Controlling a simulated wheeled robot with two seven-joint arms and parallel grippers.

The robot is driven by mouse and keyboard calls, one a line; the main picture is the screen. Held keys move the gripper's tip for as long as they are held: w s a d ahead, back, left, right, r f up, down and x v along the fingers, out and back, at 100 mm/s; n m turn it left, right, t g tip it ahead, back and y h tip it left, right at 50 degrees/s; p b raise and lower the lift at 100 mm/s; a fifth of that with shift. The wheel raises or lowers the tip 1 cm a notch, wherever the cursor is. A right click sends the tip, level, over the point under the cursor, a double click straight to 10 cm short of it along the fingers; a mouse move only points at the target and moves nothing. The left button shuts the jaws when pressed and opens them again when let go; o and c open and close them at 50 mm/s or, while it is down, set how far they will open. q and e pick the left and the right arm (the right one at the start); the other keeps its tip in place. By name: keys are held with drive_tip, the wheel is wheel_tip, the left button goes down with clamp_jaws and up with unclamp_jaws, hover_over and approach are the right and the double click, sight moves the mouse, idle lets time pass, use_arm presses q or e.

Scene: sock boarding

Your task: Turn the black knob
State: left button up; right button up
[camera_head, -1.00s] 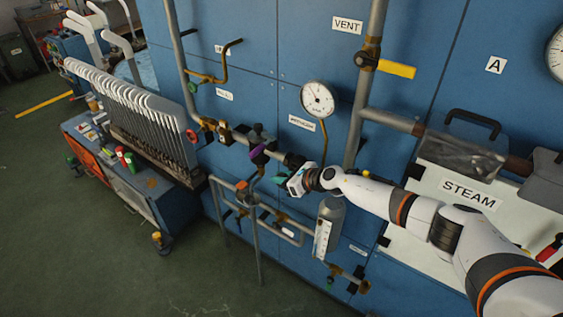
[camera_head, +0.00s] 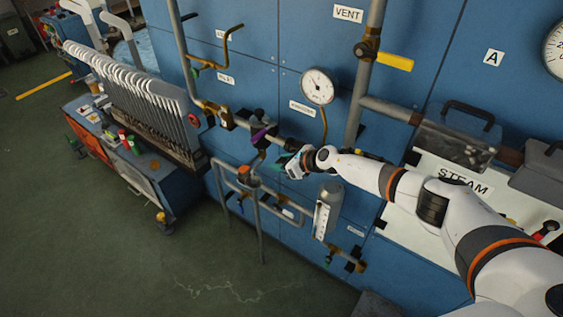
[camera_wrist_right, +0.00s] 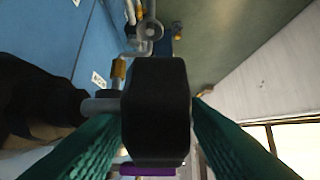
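The black knob (camera_wrist_right: 155,110) is a blocky dark piece in the middle of the right wrist view, with a short grey stem on its left. The teal fingers of my right gripper (camera_wrist_right: 156,108) stand spread on both sides of it, with narrow gaps beside its lower part. I cannot tell whether the fingertips touch it. In the head view, my right gripper (camera_head: 286,162) is at the pipework below the round gauge and hides most of the knob. My left gripper is in neither view.
A purple handle (camera_head: 262,134) is on the pipe just left of my right gripper. A round gauge (camera_head: 318,86) is above it, and a clear-fronted cylinder (camera_head: 327,210) hangs below. A cart (camera_head: 150,185) with a row of white boards stands at left. Floor (camera_head: 80,240) is open in front.

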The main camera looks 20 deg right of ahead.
drive_tip(key=shift+s+d+r, duration=0.1)
drive_tip(key=shift+d+r, duration=0.1)
drive_tip(key=p+v, duration=0.2)
drive_tip(key=v, duration=0.9)
drive_tip(key=shift+s, duration=0.2)
